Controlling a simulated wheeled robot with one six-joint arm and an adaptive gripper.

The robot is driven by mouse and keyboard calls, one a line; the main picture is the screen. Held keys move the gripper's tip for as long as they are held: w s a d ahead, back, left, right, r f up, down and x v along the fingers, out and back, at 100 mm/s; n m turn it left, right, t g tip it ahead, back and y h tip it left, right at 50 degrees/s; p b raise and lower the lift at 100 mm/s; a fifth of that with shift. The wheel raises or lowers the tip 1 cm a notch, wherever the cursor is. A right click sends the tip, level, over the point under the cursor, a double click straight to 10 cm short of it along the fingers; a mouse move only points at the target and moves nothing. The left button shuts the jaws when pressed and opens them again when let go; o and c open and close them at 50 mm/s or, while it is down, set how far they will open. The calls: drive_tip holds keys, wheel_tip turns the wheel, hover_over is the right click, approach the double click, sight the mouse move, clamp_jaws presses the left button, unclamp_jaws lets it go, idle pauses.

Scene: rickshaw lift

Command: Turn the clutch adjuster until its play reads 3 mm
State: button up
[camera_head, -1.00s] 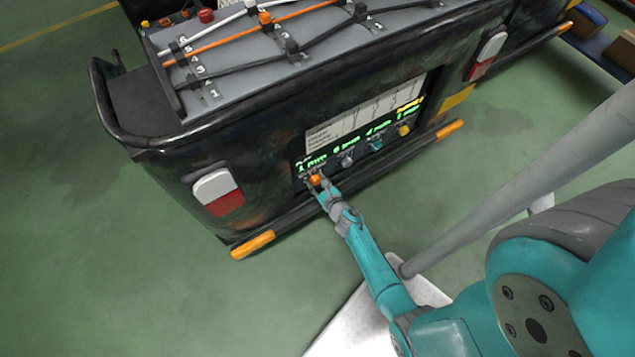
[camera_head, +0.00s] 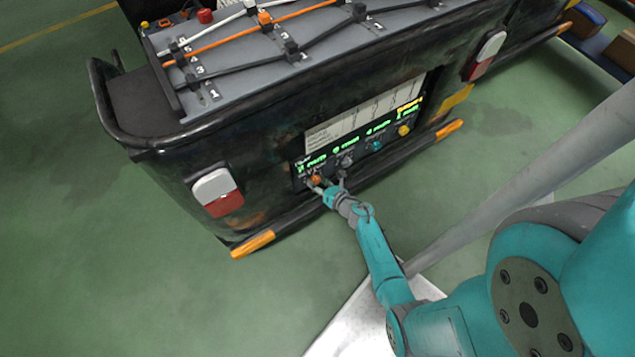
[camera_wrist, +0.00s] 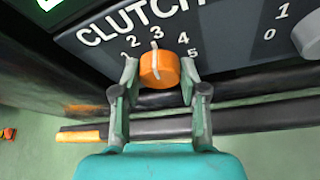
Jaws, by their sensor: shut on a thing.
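The clutch adjuster is an orange knob (camera_wrist: 160,70) under the word CLUTCH on a dark panel, with a scale from 1 to 5. Its white pointer mark stands at about the 3. My gripper (camera_wrist: 158,82) is shut on the knob, one finger on each side. In the head view the orange knob (camera_head: 316,180) is the leftmost on the rear panel (camera_head: 298,172), with my gripper (camera_head: 326,190) at it. Green readouts (camera_head: 313,164) sit above the knobs, too small to read here. The wrist view cuts the display off at its top left.
A grey knob (camera_head: 346,161), a teal knob (camera_head: 376,144) and a yellow knob (camera_head: 404,130) follow to the right. A dark bumper bar with orange ends (camera_head: 253,244) runs below the panel. Green floor lies clear at the left.

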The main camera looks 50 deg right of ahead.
drive_tip(key=m+t+y, duration=0.1)
drive_tip(key=m+y, duration=0.1)
drive_tip(key=m, duration=0.2)
drive_tip(key=shift+d+f, duration=0.1)
drive_tip(key=shift+d, duration=0.05)
drive_tip(key=shift+m+t+y, duration=0.7)
drive_tip(key=shift+m+t, duration=0.2)
drive_tip(key=shift+m, duration=0.7)
drive_tip(key=shift+f, duration=0.1)
drive_tip(key=o, duration=1.1)
drive_tip(key=shift+o, duration=0.2)
drive_tip(key=shift+s, duration=0.2)
drive_tip(key=s, duration=0.7)
drive_tip(key=shift+d+r, duration=0.35)
drive_tip(key=shift+r, duration=0.1)
